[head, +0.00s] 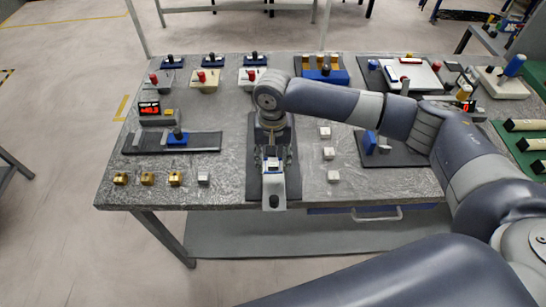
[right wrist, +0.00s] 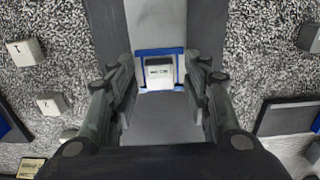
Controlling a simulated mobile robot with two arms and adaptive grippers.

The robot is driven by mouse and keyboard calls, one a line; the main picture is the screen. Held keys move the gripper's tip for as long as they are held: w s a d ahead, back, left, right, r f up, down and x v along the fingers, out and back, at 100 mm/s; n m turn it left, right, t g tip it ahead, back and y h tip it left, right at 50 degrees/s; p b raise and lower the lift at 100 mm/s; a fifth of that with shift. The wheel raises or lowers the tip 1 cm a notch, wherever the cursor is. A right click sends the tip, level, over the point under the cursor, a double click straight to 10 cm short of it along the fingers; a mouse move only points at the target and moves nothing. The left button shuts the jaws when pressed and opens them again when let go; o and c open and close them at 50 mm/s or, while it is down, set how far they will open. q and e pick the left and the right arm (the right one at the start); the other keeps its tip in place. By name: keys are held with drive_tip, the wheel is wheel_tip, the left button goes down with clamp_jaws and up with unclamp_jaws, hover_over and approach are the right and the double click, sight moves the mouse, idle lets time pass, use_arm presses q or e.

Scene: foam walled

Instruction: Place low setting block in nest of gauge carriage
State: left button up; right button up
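A pale block (right wrist: 158,72) with a dark marking on its top sits inside a blue-edged nest (right wrist: 143,54) in the right wrist view; the marking is too small to read. The nest is on the carriage (head: 272,186), a pale, blue-edged body with a dark knob, on the dark mat at the table's middle. My right gripper (head: 272,158) is above the nest, pointing down. In the right wrist view its fingers (right wrist: 160,75) are spread either side of the block, with gaps between. My left gripper is not in view.
Small grey cubes (head: 333,176) stand right of the mat, and another cube (head: 203,178) stands left with brass blocks (head: 147,179). A rail fixture with a blue slide (head: 178,138) and a red display (head: 150,107) are at left. Trays and fixtures fill the back and right.

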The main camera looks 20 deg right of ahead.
sight(273, 162)
drive_tip(key=shift+r+b, duration=0.5)
drive_tip(key=shift+r, duration=0.1)
wheel_tip(273, 162, up, 12)
drive_tip(key=b, duration=0.1)
idle(0.4)
